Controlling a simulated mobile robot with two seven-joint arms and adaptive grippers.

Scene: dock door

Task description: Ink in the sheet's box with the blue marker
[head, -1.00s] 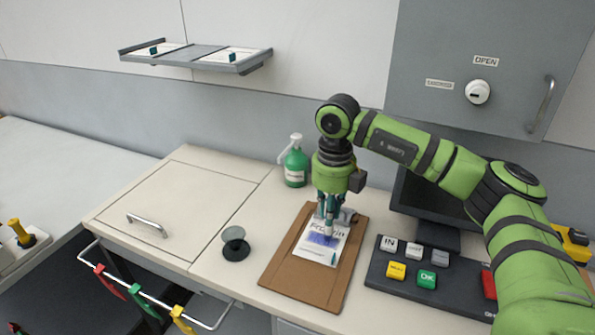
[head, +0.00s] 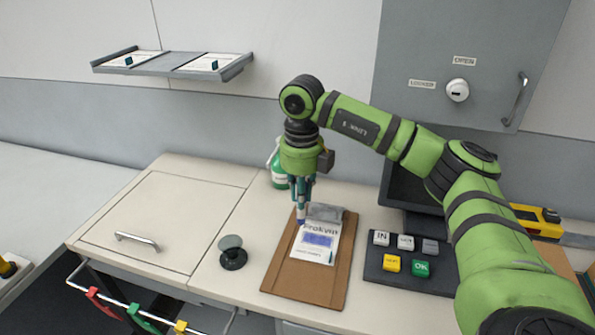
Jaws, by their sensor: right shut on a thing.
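The white printed sheet (head: 311,254) lies on a brown clipboard (head: 305,282) under a grey clip at its top. The box (head: 318,240) on the sheet is largely blue with ink. My right gripper (head: 301,207) points down, shut on the blue marker (head: 301,220). The marker's lower end is at the upper left edge of the sheet, off the box. Whether its tip touches anything I cannot tell. My left gripper is out of view.
A green pump bottle (head: 278,178) stands behind the gripper. A black round-based object (head: 233,259) stands left of the clipboard. A button panel (head: 400,270) and a dark monitor (head: 402,190) are at right. A wall shelf (head: 172,69) holds two sheets. The left counter top is clear.

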